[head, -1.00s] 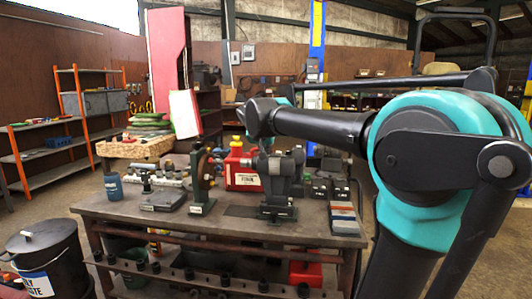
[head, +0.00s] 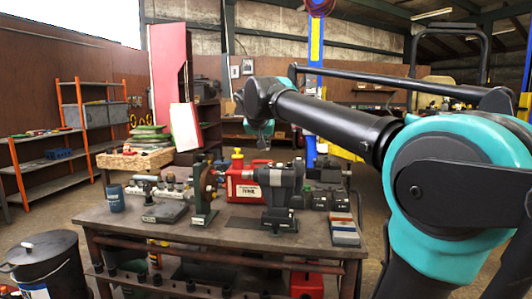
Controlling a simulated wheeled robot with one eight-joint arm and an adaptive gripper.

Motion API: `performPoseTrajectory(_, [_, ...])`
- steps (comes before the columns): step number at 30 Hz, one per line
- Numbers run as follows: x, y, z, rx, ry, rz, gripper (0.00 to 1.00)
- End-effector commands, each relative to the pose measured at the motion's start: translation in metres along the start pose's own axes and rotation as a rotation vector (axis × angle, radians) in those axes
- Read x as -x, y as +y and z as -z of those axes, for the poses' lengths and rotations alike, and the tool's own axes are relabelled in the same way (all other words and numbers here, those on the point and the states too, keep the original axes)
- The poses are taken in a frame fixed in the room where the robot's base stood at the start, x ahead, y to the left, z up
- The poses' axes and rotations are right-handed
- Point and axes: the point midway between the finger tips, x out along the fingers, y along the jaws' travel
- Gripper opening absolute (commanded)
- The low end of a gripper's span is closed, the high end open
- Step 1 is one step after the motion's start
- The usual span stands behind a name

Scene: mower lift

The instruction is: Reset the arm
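My arm (head: 340,125) reaches from the right edge of the head view toward the upper middle, with black links and teal joints. Its far end hangs over the back of the workbench (head: 130,222). My gripper (head: 262,132) appears as a small dark shape below the wrist joint, above the red fuel can (head: 246,182). Its fingers are too small and dark to tell whether they are open or shut. I see nothing clearly held in it.
A black waste bin (head: 50,265) stands at lower left. Orange-framed shelves (head: 80,125) stand farther back.

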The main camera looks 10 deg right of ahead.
Motion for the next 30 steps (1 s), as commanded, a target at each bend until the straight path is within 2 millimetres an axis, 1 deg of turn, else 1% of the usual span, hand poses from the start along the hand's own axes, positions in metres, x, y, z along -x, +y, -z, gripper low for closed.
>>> performPoseTrajectory(1, [0.01,-0.001,-0.001,0.002,0.0,0.002,0.0])
performPoseTrajectory(3, [0.022,-0.001,-0.003,0.002,0.0,0.002,0.0])
performPoseTrajectory(6, [0.035,-0.001,-0.004,0.002,0.0,0.002,0.0])
performPoseTrajectory(10, [0.045,0.0,-0.005,0.001,0.0,0.0,0.0])
performPoseTrajectory(12, [0.044,0.001,-0.009,0.002,-0.005,-0.001,0.0])
performPoseTrajectory(14, [0.037,0.004,-0.017,0.006,-0.016,-0.005,0.0])
performPoseTrajectory(16, [0.022,0.011,-0.036,0.017,-0.041,-0.012,0.0])
performPoseTrajectory(17, [0.013,0.015,-0.047,0.023,-0.056,-0.015,0.0])
performPoseTrajectory(20, [-0.02,0.032,-0.095,0.049,-0.117,-0.022,0.0])
performPoseTrajectory(21, [-0.033,0.04,-0.117,0.062,-0.144,-0.022,0.0])
performPoseTrajectory(23, [-0.05,0.052,-0.152,0.081,-0.184,-0.02,0.0])
performPoseTrajectory(24, [-0.061,0.06,-0.175,0.093,-0.21,-0.015,0.0])
performPoseTrajectory(26, [-0.074,0.071,-0.211,0.111,-0.249,-0.006,0.0])
performPoseTrajectory(27, [-0.082,0.079,-0.235,0.123,-0.274,0.001,0.0])
performPoseTrajectory(29, [-0.092,0.091,-0.272,0.141,-0.311,0.016,0.0])
performPoseTrajectory(30, [-0.097,0.098,-0.297,0.153,-0.334,0.028,0.0])
